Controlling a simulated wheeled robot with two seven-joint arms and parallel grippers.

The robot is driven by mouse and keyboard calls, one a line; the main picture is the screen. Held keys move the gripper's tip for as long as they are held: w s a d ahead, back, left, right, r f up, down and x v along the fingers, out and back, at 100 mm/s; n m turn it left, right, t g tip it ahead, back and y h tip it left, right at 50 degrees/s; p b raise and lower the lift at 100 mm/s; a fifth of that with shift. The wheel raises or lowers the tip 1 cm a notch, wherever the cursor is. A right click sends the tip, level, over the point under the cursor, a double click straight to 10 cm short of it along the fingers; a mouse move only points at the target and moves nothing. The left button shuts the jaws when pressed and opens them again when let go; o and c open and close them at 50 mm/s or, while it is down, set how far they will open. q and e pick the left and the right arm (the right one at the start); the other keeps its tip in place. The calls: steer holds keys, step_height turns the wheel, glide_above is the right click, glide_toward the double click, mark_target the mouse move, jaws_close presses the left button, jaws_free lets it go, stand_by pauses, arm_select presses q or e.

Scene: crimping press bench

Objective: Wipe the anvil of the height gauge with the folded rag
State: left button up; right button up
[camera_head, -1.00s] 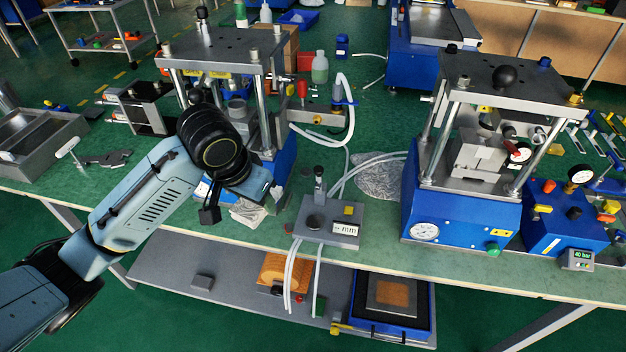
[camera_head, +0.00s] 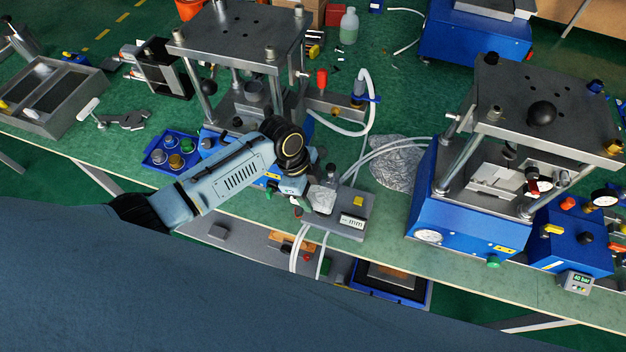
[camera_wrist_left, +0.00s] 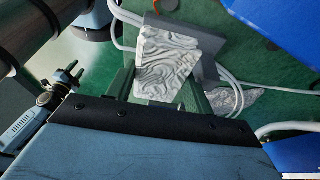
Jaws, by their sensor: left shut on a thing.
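The height gauge (camera_head: 343,226) is a grey plate with an "mm" display and a yellow button, at the bench's front edge. It also shows in the wrist view as a grey block (camera_wrist_left: 207,68) behind the rag. The folded rag (camera_head: 322,199) is pale and crumpled, over the left part of the gauge. It fills the upper middle of the wrist view (camera_wrist_left: 165,58). My left gripper (camera_head: 305,190) is shut on the rag. The rag hides the anvil, and I cannot tell whether they touch. My right gripper is not in view.
A press (camera_head: 240,40) stands behind my left arm and another blue press (camera_head: 465,215) stands right of the gauge. White hoses (camera_head: 365,170) and a crumpled foil-like sheet (camera_head: 398,160) lie behind the gauge. A blue tray (camera_head: 158,158) of round pieces sits left.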

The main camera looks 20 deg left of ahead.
mark_target(310, 200)
arm_select(q)
steer(key=shift+s, duration=0.1)
steer(key=shift+a+r+p, duration=0.1)
steer(key=shift+a+p, duration=0.05)
steer(key=shift+p, duration=0.15)
step_height(310, 200, down, 4)
steer(key=b, duration=0.2)
steer(key=shift+r+b, duration=0.1)
steer(key=shift+b, duration=0.3)
steer(key=shift+f+b, duration=0.4)
steer(key=shift+f, duration=0.2)
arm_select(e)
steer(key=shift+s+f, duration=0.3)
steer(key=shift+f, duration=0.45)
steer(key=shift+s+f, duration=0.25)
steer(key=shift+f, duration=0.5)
arm_select(q)
steer(key=shift+f+b, duration=0.4)
steer(key=shift+f, duration=0.2)
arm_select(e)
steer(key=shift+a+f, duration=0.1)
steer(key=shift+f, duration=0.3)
arm_select(q)
steer(key=o, duration=0.6)
steer(key=shift+r+p, duration=0.4)
steer(key=shift+p, duration=0.15)
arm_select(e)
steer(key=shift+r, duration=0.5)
